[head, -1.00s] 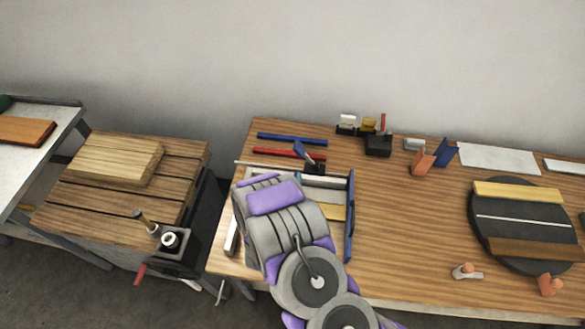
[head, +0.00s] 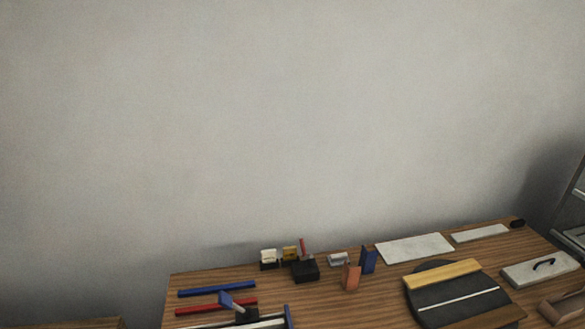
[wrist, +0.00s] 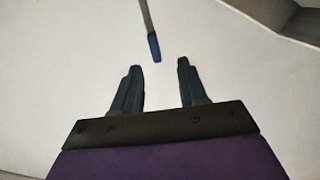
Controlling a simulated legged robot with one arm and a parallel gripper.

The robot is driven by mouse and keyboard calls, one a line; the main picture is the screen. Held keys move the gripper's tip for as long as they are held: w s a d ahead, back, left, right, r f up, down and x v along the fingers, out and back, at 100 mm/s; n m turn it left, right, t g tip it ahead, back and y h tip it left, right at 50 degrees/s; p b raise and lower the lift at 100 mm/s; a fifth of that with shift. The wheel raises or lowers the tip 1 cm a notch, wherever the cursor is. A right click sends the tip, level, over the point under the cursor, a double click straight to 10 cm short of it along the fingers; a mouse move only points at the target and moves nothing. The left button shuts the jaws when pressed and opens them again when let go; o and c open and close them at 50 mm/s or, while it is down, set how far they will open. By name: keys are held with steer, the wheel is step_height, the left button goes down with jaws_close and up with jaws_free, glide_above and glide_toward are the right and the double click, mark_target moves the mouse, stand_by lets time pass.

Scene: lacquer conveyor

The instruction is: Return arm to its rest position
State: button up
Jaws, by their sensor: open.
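My gripper (wrist: 157,82) shows in the wrist view with its two dark fingers apart and nothing between them. Beyond the fingertips is a pale, plain surface, with a thin grey rod with a blue end (wrist: 153,45) just past them. I cannot tell what the rod belongs to. My arm and gripper do not show in the head view now.
A wooden workbench (head: 330,305) runs along the bottom of the head view. On it are blue (head: 217,289) and red (head: 216,306) bars, a black holder (head: 305,270), and a dark round disc (head: 435,311) bearing a wooden strip.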

steer(key=s+d+r+m+g+b, duration=0.1)
steer(key=d+r+m+g+b, duration=0.3)
steer(key=d+r+g, duration=0.8)
steer(key=s+d+r+m+g+h, duration=0.2)
steer(key=s+d+r, duration=0.3)
steer(key=s+d, duration=0.6)
steer(key=s+d+r+m+g+h+b, duration=0.1)
steer(key=s+d+r+m+g, duration=0.2)
steer(key=s+d, duration=0.9)
steer(key=s+r+g, duration=0.1)
steer(key=s+r, duration=0.1)
steer(key=s, duration=0.3)
steer(key=shift+d+r+h, duration=0.25)
steer(key=shift+r+h, duration=0.1)
steer(key=shift+h, duration=0.05)
steer(key=shift+w, duration=0.1)
